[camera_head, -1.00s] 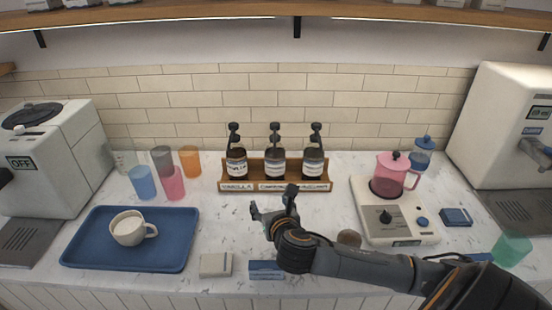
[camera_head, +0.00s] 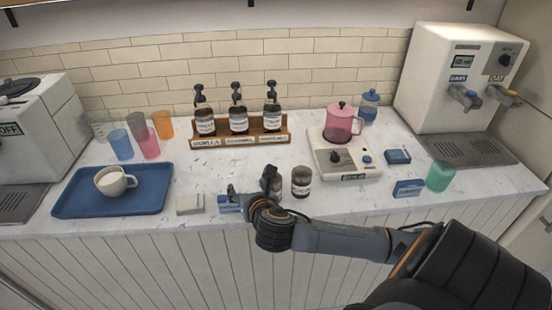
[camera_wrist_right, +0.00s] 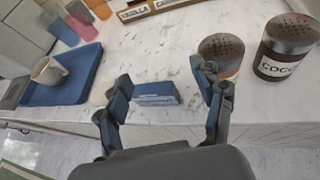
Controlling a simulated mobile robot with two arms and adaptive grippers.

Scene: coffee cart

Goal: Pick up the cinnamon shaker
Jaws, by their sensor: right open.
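The likely cinnamon shaker (camera_wrist_right: 222,46) has a grey perforated lid and stands on the counter in the right wrist view. Its label is mostly hidden behind a finger of my right gripper, so I cannot read it. A dark shaker (camera_wrist_right: 285,48) with a label starting "COCO" stands beside it, and it also shows in the head view (camera_head: 301,183). My right gripper (camera_head: 251,188) is open and empty near the counter's front edge, with its fingers (camera_wrist_right: 163,88) apart. The likely cinnamon shaker is just beyond the right-hand finger, not between the fingers. My left gripper is not in view.
A blue box (camera_wrist_right: 157,93) and a pale box (camera_head: 190,204) lie near the front edge. A blue tray (camera_head: 72,205) with a cup (camera_head: 113,181) is at left. A syrup rack (camera_head: 240,139) stands behind; a scale (camera_head: 346,164) with a pink pot (camera_head: 342,123) is right.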

